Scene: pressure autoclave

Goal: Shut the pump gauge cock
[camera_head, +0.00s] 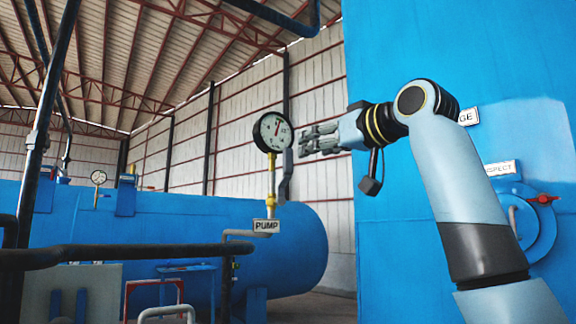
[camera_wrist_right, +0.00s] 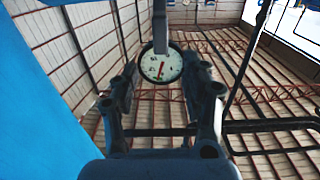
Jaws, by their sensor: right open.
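The round pump gauge (camera_head: 272,132), white dial in a black rim, stands on a thin yellow stem (camera_head: 271,178) above a white PUMP label (camera_head: 266,226). A grey upright bar (camera_head: 286,178), which looks like the cock's lever, stands just right of the stem. My right gripper (camera_head: 305,140) is open and empty, fingers pointing left, just right of the gauge and near the bar's top. In the right wrist view the gauge dial (camera_wrist_right: 160,66) shows between the open fingers (camera_wrist_right: 161,84), with a grey bar (camera_wrist_right: 160,28) at its edge. I cannot tell of any contact. My left gripper is not in view.
A big blue vessel (camera_head: 400,250) fills the right side, with a red-handled hatch (camera_head: 542,199). A blue horizontal tank (camera_head: 150,225) lies behind the gauge. Dark pipes (camera_head: 120,252) cross the lower left. Air left of the gauge looks free.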

